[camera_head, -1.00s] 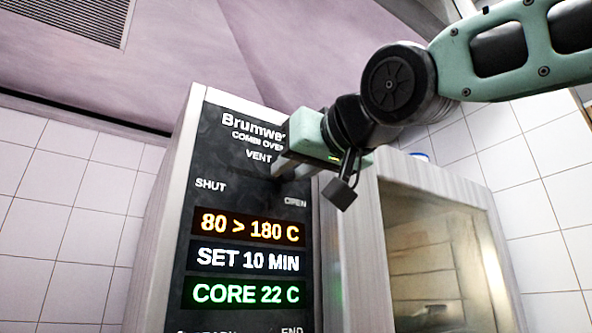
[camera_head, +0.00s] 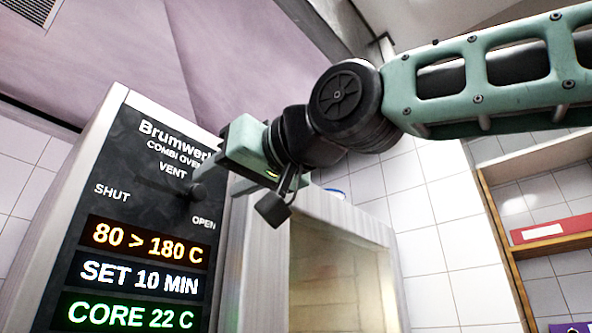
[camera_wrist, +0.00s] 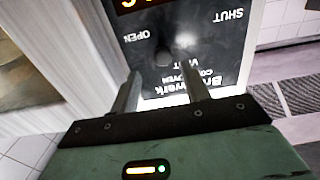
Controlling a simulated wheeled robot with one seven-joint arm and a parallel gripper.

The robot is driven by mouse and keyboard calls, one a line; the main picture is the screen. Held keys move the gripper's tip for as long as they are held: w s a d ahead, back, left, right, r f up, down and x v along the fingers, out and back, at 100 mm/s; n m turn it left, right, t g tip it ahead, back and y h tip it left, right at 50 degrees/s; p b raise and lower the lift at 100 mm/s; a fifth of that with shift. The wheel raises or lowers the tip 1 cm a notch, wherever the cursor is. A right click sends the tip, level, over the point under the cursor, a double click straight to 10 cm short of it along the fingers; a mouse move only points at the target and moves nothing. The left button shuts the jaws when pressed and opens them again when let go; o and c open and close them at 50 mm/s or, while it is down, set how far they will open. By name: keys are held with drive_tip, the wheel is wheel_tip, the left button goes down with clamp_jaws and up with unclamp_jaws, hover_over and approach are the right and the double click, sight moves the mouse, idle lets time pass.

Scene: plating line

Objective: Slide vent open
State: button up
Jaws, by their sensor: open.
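The vent control is a dark round knob (camera_head: 197,191) on the oven's black panel (camera_head: 150,150). It stands out beside the OPEN label, at the right end of its travel, away from SHUT. My gripper (camera_head: 219,180) is just right of the knob, with its fingers pointing at the panel. In the wrist view the panel is upside down. There the knob (camera_wrist: 164,57) shows ahead of the fingertips and between them, and my gripper (camera_wrist: 160,82) is open with nothing held. The fingers look apart from the knob.
The oven's glass door (camera_head: 335,285) is right of the panel under my arm. A tiled wall (camera_head: 440,225) lies behind, and a wooden shelf with a red binder (camera_head: 552,228) is at the far right. A padlock-like dark piece (camera_head: 273,208) hangs by my gripper.

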drive_tip(key=b+v, duration=0.7)
drive_tip(key=v, duration=0.6)
drive_tip(key=shift+d+b, duration=0.25)
drive_tip(key=shift+b, duration=0.15)
drive_tip(key=shift+s, duration=0.1)
